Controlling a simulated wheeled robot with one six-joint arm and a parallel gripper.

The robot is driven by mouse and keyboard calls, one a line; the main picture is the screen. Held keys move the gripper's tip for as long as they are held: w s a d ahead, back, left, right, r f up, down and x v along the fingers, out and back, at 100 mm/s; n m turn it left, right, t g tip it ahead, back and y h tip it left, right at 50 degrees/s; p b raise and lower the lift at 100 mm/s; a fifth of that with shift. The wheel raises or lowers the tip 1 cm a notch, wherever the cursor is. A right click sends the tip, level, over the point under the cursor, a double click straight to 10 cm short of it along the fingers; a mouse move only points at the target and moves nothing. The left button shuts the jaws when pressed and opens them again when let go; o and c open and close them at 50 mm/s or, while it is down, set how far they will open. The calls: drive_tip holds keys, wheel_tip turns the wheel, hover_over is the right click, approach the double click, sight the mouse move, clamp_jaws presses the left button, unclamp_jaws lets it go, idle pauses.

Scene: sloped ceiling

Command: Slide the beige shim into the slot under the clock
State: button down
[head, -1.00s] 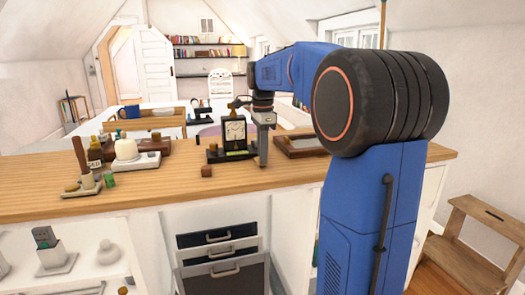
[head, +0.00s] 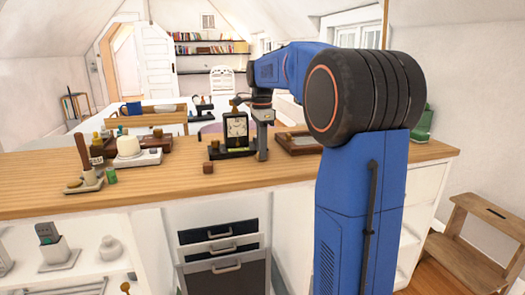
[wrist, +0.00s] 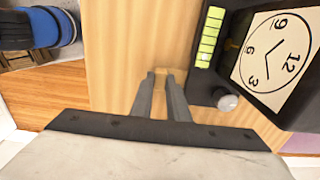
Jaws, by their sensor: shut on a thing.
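The clock (head: 236,126) stands upright on a dark base (head: 233,153) on the wooden counter. In the wrist view its white dial (wrist: 275,50) is at the right, with a yellow-green strip and a pale knob on the dark housing. My gripper (head: 261,157) points down just right of the clock, low over the counter. In the wrist view my gripper (wrist: 161,75) is shut, its tips left of the clock and apart from it. The beige shim (wrist: 161,71) is barely visible between the tips, blending with the wood. The slot cannot be made out clearly.
A small brown block (head: 208,168) lies in front of the clock base. A framed tray (head: 300,143) is right of my gripper. A white device (head: 130,147) and several bottles stand at the left. The counter's front strip is mostly clear.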

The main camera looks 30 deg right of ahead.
drive_tip(key=shift+w+d, duration=0.15)
drive_tip(key=shift+w, duration=0.4)
drive_tip(key=shift+w+d, duration=0.15)
drive_tip(key=shift+w, duration=0.35)
idle(0.7)
drive_tip(key=c, duration=1.6)
unclamp_jaws()
drive_tip(key=shift+c, duration=0.2)
drive_tip(key=shift+w+r, duration=0.1)
drive_tip(key=shift+c, duration=0.2)
